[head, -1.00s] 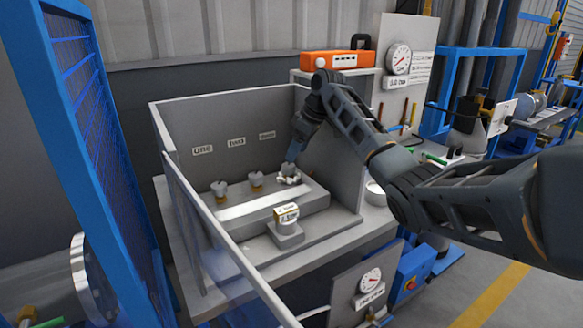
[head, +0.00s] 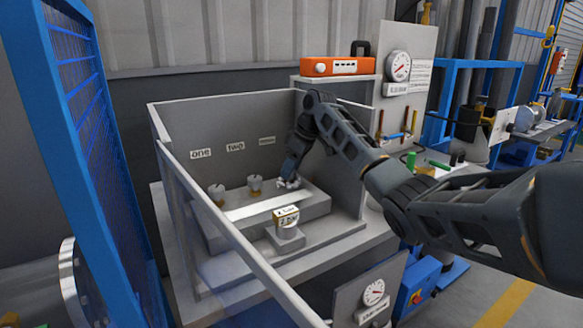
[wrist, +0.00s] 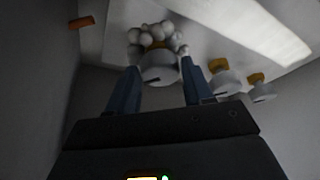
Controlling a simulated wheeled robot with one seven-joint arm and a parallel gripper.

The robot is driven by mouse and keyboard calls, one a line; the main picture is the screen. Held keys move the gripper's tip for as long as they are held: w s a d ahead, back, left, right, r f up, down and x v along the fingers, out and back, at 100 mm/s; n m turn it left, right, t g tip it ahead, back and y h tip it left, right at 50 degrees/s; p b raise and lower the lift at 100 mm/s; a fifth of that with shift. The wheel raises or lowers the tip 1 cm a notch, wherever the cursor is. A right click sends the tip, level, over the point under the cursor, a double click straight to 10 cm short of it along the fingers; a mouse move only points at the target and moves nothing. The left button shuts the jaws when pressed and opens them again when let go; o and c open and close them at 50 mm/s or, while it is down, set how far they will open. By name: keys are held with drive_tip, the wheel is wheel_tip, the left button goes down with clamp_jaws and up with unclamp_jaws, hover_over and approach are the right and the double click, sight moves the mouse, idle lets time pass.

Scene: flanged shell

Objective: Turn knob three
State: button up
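Three knobs stand in a row on a raised grey block inside the grey enclosure. Knob one (head: 217,193) and knob two (head: 255,186) are plain grey with yellowish bases. The third, rightmost knob is mostly hidden by my gripper (head: 288,182) in the head view. In the wrist view this third knob (wrist: 158,67) is grey with a dark mark, and white rounded lobes (wrist: 153,33) ring its yellowish base. My gripper's two blue fingers (wrist: 160,66) stand on either side of it. Whether they press on it I cannot tell.
Wall labels (head: 201,153) sit behind the knobs. A small yellow-and-white labelled piece (head: 286,216) stands on a block in front. Enclosure walls rise at the left, back and right, and a rail (head: 230,238) crosses the front left. An orange case (head: 337,66) sits behind.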

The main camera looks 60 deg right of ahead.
drive_tip(key=c, duration=0.6)
drive_tip(key=shift+c, duration=0.2)
drive_tip(key=shift+a+p, duration=0.1)
drive_tip(key=shift+p, duration=0.3)
drive_tip(key=shift+a+r+m+h+p, duration=0.2)
drive_tip(key=shift+m+h+p, duration=0.2)
drive_tip(key=shift+m+p, duration=0.75)
drive_tip(key=m+h+p, duration=0.1)
drive_tip(key=m+p, duration=0.1)
drive_tip(key=p, duration=0.1)
drive_tip(key=m+g+h+p, duration=0.1)
drive_tip(key=m+p, duration=0.2)
drive_tip(key=shift+w+a+m, duration=0.1)
drive_tip(key=shift+m, duration=0.15)
drive_tip(key=shift+f+m+h+p, duration=0.2)
drive_tip(key=shift+m+h+p, duration=0.35)
drive_tip(key=shift+m, duration=0.55)
drive_tip(key=shift+g, duration=0.3)
